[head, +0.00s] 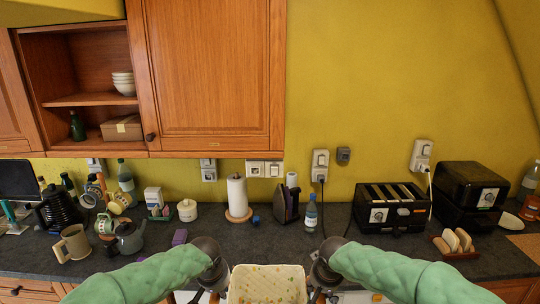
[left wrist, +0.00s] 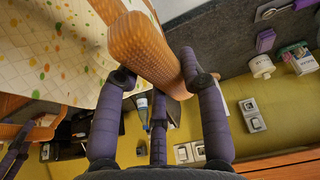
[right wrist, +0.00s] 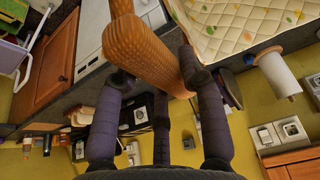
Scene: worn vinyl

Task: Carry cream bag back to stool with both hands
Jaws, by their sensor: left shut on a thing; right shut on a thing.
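The cream bag (head: 267,284), quilted and dotted with green, yellow and orange, is at the bottom centre of the head view, cut off by the frame edge. My left gripper (head: 214,278) and right gripper (head: 324,277) are on its left and right sides. In the left wrist view the fingers are shut on an orange woven part (left wrist: 152,45) beside the cream cloth (left wrist: 50,45). In the right wrist view the fingers are shut on a similar woven part (right wrist: 140,45), with the cream cloth (right wrist: 240,25) to its right. The stool is not in view.
Ahead is a dark counter (head: 170,215) against a yellow wall. On it stand a paper towel roll (head: 238,197), a blue bottle (head: 311,213), a black toaster (head: 390,207), a toast rack (head: 458,243) and a beige mug (head: 73,243). Wooden cabinets (head: 212,75) hang above.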

